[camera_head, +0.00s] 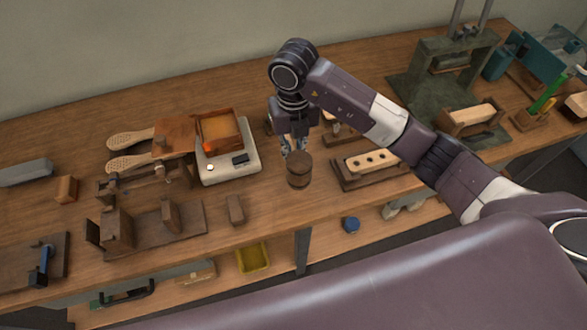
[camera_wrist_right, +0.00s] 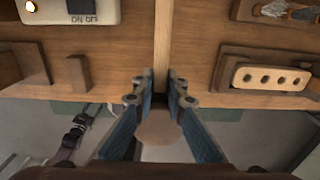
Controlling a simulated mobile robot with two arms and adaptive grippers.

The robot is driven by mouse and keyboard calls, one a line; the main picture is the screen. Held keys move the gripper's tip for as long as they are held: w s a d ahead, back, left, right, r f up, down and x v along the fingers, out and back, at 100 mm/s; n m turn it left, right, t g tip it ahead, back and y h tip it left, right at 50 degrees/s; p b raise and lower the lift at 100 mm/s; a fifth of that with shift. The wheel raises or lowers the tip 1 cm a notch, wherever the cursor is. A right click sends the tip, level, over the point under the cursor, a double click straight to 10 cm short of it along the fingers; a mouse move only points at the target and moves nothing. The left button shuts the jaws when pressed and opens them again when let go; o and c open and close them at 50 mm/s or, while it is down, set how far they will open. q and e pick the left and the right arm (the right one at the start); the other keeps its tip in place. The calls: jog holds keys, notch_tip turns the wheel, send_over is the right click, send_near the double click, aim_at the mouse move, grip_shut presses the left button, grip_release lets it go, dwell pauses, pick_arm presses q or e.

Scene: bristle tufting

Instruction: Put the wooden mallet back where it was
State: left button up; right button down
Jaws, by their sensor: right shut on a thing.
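The wooden mallet shows in the head view as a dark brown, barrel-shaped head (camera_head: 299,172) near the front of the workbench, right of the white scale. My right gripper (camera_head: 295,148) points down just behind the head. It is shut on the mallet, whose handle is mostly hidden. In the right wrist view the blue fingers (camera_wrist_right: 160,88) come together at the middle, with a pale brown round shape (camera_wrist_right: 160,130) between them. Whether the mallet touches the bench is not clear. My left gripper is out of view.
The white scale (camera_head: 245,172) carries a wooden tray (camera_head: 220,141). A block with a row of holes (camera_head: 371,161) lies right of the mallet. A small brown block (camera_head: 235,209) stands at the front edge. A green press (camera_head: 420,88) stands at the back right. A yellow bin (camera_head: 253,259) sits below.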

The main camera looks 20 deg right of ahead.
notch_tip(320, 180, down, 3)
jog(key=shift+f, duration=0.15)
notch_tip(320, 180, down, 4)
jog(key=shift+f+p, duration=0.1)
jog(key=shift+p, duration=0.5)
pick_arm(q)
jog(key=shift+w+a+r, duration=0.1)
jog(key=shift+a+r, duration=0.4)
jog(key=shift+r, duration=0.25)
pick_arm(e)
jog(key=shift+f, duration=0.1)
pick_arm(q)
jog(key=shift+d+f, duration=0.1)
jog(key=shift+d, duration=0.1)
pick_arm(e)
jog(key=c, duration=2)
grip_release()
jog(key=shift+f, duration=0.1)
jog(key=shift+o, duration=0.2)
